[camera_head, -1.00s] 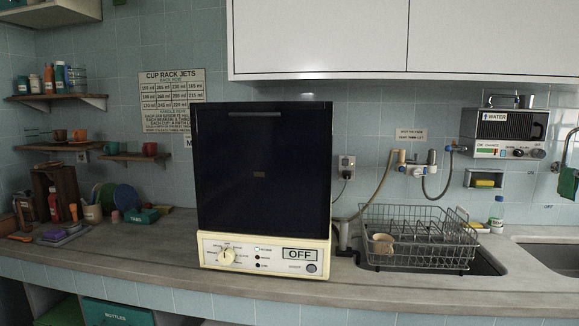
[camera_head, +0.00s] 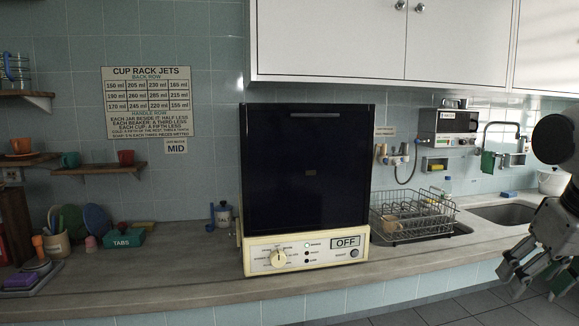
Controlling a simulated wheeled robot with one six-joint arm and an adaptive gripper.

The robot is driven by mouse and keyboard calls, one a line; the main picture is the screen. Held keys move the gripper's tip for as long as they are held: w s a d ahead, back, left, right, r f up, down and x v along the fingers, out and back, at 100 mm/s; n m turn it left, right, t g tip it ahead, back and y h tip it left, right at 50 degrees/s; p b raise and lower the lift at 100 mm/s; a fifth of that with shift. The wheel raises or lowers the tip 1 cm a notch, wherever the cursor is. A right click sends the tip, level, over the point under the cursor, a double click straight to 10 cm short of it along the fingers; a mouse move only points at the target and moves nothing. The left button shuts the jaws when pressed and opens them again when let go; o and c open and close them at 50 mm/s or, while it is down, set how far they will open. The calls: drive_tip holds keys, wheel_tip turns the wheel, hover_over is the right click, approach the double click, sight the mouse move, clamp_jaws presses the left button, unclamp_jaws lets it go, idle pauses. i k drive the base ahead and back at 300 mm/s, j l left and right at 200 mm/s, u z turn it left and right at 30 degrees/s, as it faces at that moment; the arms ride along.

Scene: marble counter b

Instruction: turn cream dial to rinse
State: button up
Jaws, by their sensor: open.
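The cream dial (camera_head: 278,258) sits on the left of the cream front panel of a dark, box-shaped machine (camera_head: 305,170) on the counter. Its printed labels are too small to read. To its right are several small indicator lights, one lit white, a display (camera_head: 346,241) reading OFF and a round button (camera_head: 354,253). My gripper (camera_head: 535,280) is at the right edge of the view, in front of the counter. It is open and empty, well apart from the dial.
A wire dish rack (camera_head: 425,212) with a cup stands right of the machine, and a sink (camera_head: 505,213) lies further right. A green TABS box (camera_head: 122,236) and several pots stand left. The counter (camera_head: 190,275) is clear in front of the dial.

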sight(277, 258)
drive_tip(key=k+j, duration=0.1)
drive_tip(key=j, duration=0.3)
drive_tip(key=k+j, duration=0.1)
drive_tip(key=j, duration=0.3)
drive_tip(key=k+j, duration=0.15)
drive_tip(key=j, duration=0.25)
